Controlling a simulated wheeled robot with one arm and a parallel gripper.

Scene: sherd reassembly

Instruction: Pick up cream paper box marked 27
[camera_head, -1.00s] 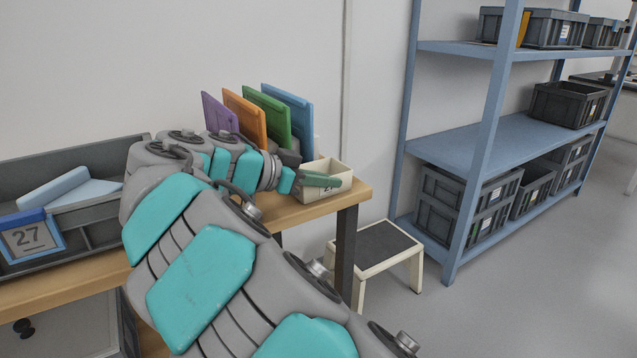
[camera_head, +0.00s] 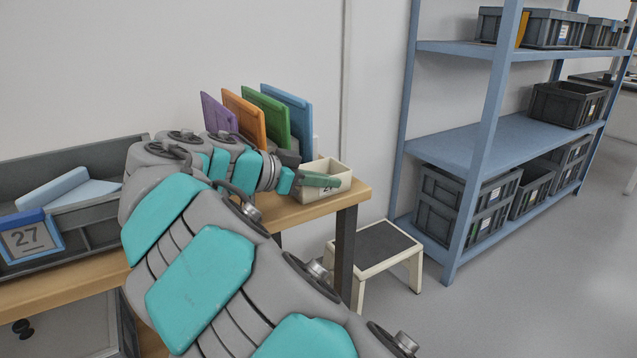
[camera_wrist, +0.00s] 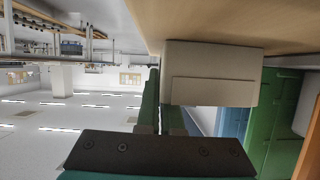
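The cream paper box (camera_head: 339,173) stands on the right end of the wooden table, its 27 label partly covered by my green fingers. My gripper (camera_head: 320,180) reaches across its near side. In the wrist view, the box (camera_wrist: 212,88) is close in front, under the tabletop edge as pictured. My gripper (camera_wrist: 162,100) has its fingers close together at the box's left edge. One finger runs outside that edge and the other passes behind the box face, so they look shut on its wall. The fingertip inside is hidden.
Purple, orange, green and blue upright panels (camera_head: 268,118) stand behind my wrist on the table (camera_head: 318,208). A grey tray (camera_head: 100,232) with a blue-framed 27 card is at left. A step stool (camera_head: 375,245) and blue shelving (camera_head: 480,150) are at right.

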